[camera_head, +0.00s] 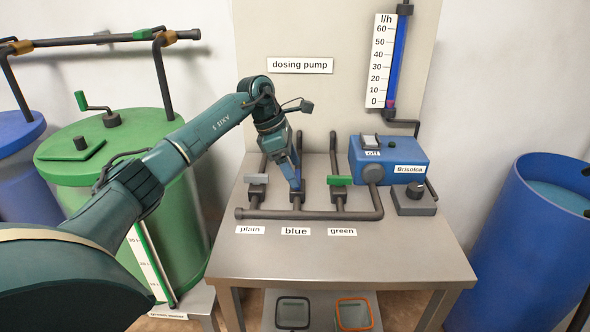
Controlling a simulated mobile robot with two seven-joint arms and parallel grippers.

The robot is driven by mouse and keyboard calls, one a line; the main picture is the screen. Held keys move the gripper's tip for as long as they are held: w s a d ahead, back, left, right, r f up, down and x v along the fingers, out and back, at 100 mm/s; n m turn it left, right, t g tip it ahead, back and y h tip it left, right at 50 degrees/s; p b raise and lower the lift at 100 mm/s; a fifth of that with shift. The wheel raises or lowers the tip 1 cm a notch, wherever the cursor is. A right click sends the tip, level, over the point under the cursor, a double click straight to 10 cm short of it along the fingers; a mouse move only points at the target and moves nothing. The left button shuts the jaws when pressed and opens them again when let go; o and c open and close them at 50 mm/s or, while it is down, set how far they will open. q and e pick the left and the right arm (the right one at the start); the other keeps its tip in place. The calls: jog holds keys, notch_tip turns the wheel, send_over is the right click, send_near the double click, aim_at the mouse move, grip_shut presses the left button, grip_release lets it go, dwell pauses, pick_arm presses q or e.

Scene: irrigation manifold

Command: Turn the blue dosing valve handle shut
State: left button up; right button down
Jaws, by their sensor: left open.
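Three valves sit on the pipes of the grey bench, labelled plain, blue and green. The valve over the blue label (296,231) is the middle one, and its dark body (297,197) shows on the pipe. My left gripper (294,181) points down right at this valve, with its fingers over the handle's place. The fingers are bluish too and hide the handle, so I cannot tell its angle or whether they touch it. The left gripper is open. My right gripper is not in view.
The plain valve's grey handle (256,179) and the green valve's handle (340,180) lie crosswise close on either side. The blue dosing pump (389,160) stands to the right. The bench front (340,263) is clear. A green tank (110,150) stands left.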

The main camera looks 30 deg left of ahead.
pick_arm(q)
jog(key=shift+x, duration=0.9)
jog(key=shift+c, duration=0.2)
jog(key=c, duration=0.9)
jog(key=shift+c, duration=0.2)
